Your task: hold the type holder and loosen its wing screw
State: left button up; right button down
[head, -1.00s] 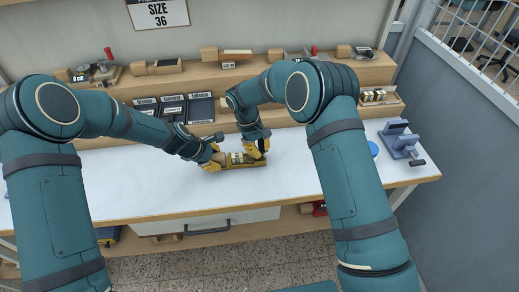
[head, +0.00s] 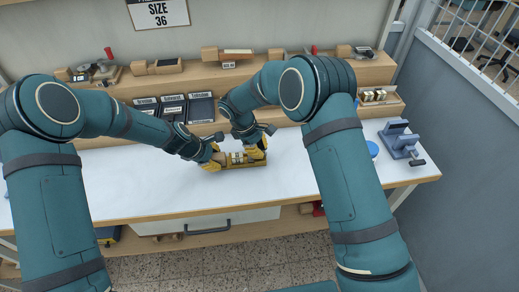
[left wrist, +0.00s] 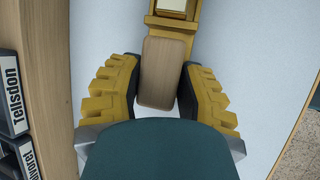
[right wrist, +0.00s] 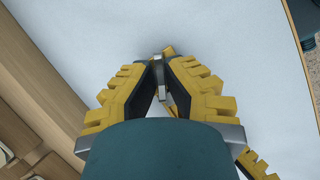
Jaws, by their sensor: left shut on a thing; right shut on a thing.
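The type holder (head: 232,159) is a brass-coloured frame with pale type in it, lying low over the white worktop; I cannot tell whether it touches. My left gripper (head: 214,158) is shut on its wooden handle (left wrist: 163,75) at the left end; the left wrist view shows the handle between the two fingers. My right gripper (head: 255,150) is at the holder's right end. In the right wrist view its fingertips are closed on the small grey metal wing screw (right wrist: 163,84), mostly hidden between them.
The white worktop (head: 150,190) is clear in front of the holder. Behind it are dark labelled type cases (head: 174,108) and a wooden shelf with blocks. A blue-grey device (head: 399,140) and a blue disc (head: 373,149) stand to the right.

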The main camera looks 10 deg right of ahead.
pick_arm(q)
jog(key=shift+a, duration=0.1)
pick_arm(e)
jog(key=shift+s+d+f, duration=0.1)
jog(key=shift+d+f, duration=0.1)
jog(key=shift+f, duration=0.05)
pick_arm(q)
jog(key=shift+f, duration=0.1)
pick_arm(e)
jog(key=c, duration=0.9)
grip_release()
jog(key=shift+c, duration=0.2)
jog(key=shift+a+r, duration=0.1)
jog(key=v, duration=1.2)
pick_arm(q)
jog(key=o, duration=1.2)
